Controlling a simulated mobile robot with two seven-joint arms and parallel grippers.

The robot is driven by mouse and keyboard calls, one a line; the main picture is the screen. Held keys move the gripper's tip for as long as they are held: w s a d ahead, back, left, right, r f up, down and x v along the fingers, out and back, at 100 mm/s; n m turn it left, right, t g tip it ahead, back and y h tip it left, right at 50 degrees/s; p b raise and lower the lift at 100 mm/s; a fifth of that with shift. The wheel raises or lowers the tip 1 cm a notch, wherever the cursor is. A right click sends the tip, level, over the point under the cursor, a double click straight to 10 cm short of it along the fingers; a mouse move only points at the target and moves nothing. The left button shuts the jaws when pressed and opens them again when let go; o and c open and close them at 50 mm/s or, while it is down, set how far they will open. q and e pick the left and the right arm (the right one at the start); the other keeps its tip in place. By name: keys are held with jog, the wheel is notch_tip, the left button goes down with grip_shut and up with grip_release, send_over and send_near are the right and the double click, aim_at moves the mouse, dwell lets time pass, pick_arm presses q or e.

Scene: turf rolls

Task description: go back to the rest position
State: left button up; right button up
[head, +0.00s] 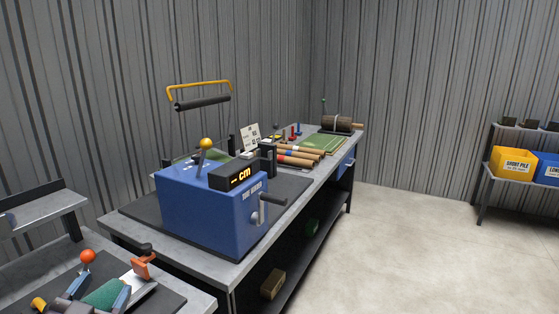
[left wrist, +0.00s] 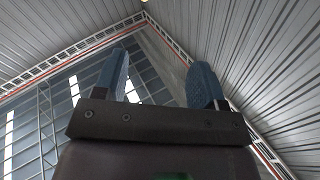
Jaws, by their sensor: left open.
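My left gripper (head: 104,284) shows at the bottom left of the head view, its two blue fingers apart in front of the near bench. In the left wrist view its fingers (left wrist: 160,80) point up at the roof, with nothing between them. The gripper is open and empty. A green surface shows between the fingers in the head view; I cannot tell whether it lies on the bench behind them. My right gripper is not in view.
A blue machine (head: 205,215) with a "cm" display stands on the long bench (head: 120,226). Brown rolls (head: 300,152) and a green mat (head: 322,143) lie farther along. A yellow bin (head: 511,164) sits on the right shelf. The floor (head: 420,240) between is clear.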

pick_arm(q)
jog(key=s+a+f+n+g+y, duration=0.1)
jog(key=s+f+n+g+y, duration=0.1)
jog(key=s+f+g, duration=0.4)
jog(key=s+a+f+n+g+y, duration=0.2)
jog(key=s+f+g, duration=0.1)
jog(key=f, duration=0.6)
jog(key=s+d+f+g+h, duration=0.1)
jog(key=s+d+f+g, duration=0.1)
jog(key=s+f+g, duration=0.35)
jog(key=s+d+f+g+h, duration=0.2)
jog(key=s+d, duration=0.1)
jog(key=s, duration=0.5)
jog(key=w+f+m+t+b, duration=0.1)
jog(key=w+f+t+b, duration=0.4)
jog(key=f, duration=0.9)
jog(key=w+t, duration=0.3)
jog(key=shift+f+h, duration=0.3)
jog(key=shift+f, duration=0.1)
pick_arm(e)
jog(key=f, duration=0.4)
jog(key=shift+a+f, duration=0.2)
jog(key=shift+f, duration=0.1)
pick_arm(q)
jog(key=shift+d, duration=0.1)
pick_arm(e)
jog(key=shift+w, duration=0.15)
